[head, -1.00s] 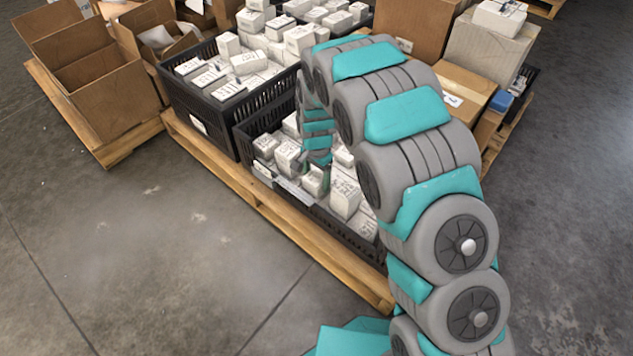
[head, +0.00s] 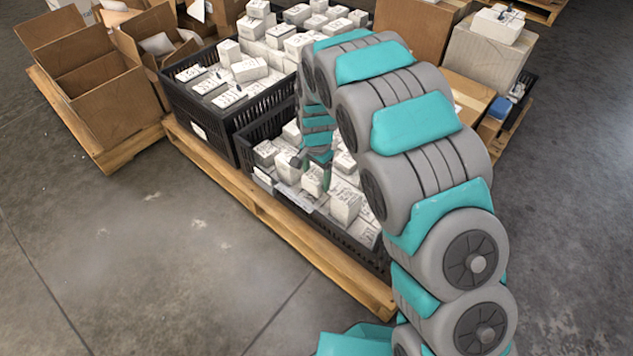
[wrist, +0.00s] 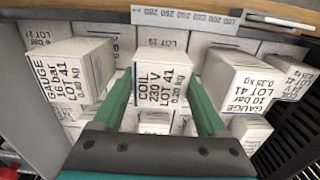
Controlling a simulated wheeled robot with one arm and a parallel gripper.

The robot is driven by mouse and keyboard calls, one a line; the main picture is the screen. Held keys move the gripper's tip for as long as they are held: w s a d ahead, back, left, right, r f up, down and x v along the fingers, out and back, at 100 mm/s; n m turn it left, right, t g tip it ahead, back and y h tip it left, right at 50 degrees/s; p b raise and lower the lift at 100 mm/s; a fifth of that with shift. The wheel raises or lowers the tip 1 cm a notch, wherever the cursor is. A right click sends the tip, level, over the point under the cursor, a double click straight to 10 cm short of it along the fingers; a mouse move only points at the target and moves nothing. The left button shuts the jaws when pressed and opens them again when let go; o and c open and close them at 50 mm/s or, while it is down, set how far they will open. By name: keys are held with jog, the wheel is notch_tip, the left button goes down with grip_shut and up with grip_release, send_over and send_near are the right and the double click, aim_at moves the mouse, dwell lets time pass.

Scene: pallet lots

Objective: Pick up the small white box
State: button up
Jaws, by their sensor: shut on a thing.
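The small white box (wrist: 163,82), labelled "COIL 230 V LOT 41", sits between the two green fingers of my gripper (wrist: 160,98) in the wrist view. My gripper is shut on it, one finger on each side. In the head view the box (head: 313,181) shows at the fingertips, over the near black crate (head: 345,240). I cannot tell whether it is clear of the boxes beneath. White "GAUGE" boxes stand apart on its left (wrist: 72,72) and right (wrist: 238,80).
More white boxes fill the near crate. A second black crate (head: 200,127) stands behind it on the same wooden pallet (head: 280,228). Open cardboard boxes (head: 100,90) stand at the far left. Bare floor lies in front. A grey label strip (wrist: 185,18) runs along the crate's edge.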

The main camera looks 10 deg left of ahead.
jog(key=s+r, duration=0.1)
jog(key=s, duration=1.5)
notch_tip(320, 180, up, 5)
jog(key=n+p, duration=0.4)
jog(key=n, duration=1.1)
send_over(317, 185)
jog(key=w, duration=0.1)
jog(key=shift+w+a, duration=0.1)
jog(key=shift+a, duration=0.35)
jog(key=w+n, duration=0.2)
jog(key=n, duration=0.1)
jog(key=shift+r, duration=0.25)
notch_tip(317, 185, down, 10)
jog(key=shift+d+r+b, duration=0.1)
jog(key=shift+b, duration=0.2)
jog(key=shift+f, duration=0.2)
jog(key=o, duration=1.5)
jog(key=shift+r, duration=0.1)
